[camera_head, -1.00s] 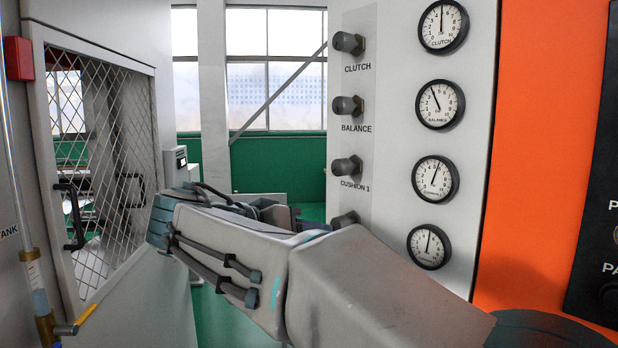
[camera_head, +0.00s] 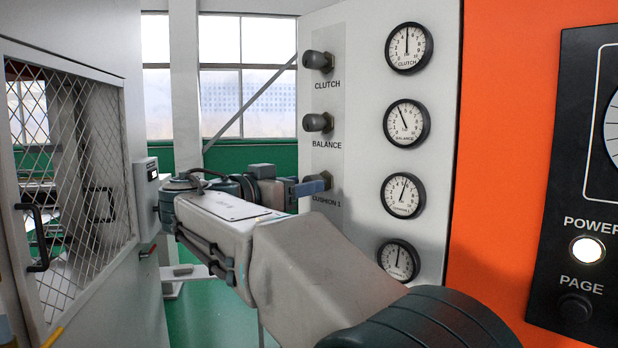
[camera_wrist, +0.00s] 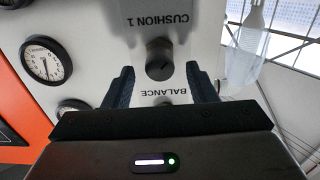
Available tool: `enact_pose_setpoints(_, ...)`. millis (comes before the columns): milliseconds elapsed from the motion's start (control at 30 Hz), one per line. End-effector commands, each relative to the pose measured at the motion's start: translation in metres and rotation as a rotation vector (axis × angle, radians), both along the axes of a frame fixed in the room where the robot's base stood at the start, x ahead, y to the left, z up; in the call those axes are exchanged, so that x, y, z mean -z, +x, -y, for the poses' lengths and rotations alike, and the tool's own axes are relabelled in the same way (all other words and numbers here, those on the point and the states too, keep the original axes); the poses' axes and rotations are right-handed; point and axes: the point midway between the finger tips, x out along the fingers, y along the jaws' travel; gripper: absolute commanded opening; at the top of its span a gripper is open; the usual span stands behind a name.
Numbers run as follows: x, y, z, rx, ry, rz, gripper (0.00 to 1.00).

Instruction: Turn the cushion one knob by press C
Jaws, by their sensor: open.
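The cushion 1 knob (camera_head: 323,181) is a dark round knob on the pale panel, above its label, in the head view. In the wrist view the knob (camera_wrist: 160,58) sits between my fingers, with the upside-down CUSHION 1 label (camera_wrist: 156,19) above it. My gripper (camera_wrist: 160,68) is open, one blue finger on either side of the knob. I cannot tell whether either finger touches it. In the head view my gripper (camera_head: 303,187) reaches the knob from the left and its fingers partly hide it. The cushion 1 gauge (camera_head: 403,195) is to the right. Nothing in view identifies press C.
The balance knob (camera_head: 318,122) and clutch knob (camera_head: 318,61) are above on the same panel. My arm hides the panel below cushion 1. A mesh-windowed cabinet door (camera_head: 70,150) stands at left. A black control panel (camera_head: 575,180) with a lit power button is at right.

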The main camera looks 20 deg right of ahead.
Motion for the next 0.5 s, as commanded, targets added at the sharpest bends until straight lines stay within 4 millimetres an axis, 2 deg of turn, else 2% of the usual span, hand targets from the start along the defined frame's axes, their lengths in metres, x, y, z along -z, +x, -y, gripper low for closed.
enact_pose_setpoints(33,-0.002,0.003,0.008,0.004,-0.001,-0.002,0.52)
enact_pose_setpoints(200,0.0,0.009,0.023,0.001,0.0,-0.002,0.52)
enact_pose_setpoints(500,0.001,0.011,0.027,0.0,0.0,-0.002,0.52)
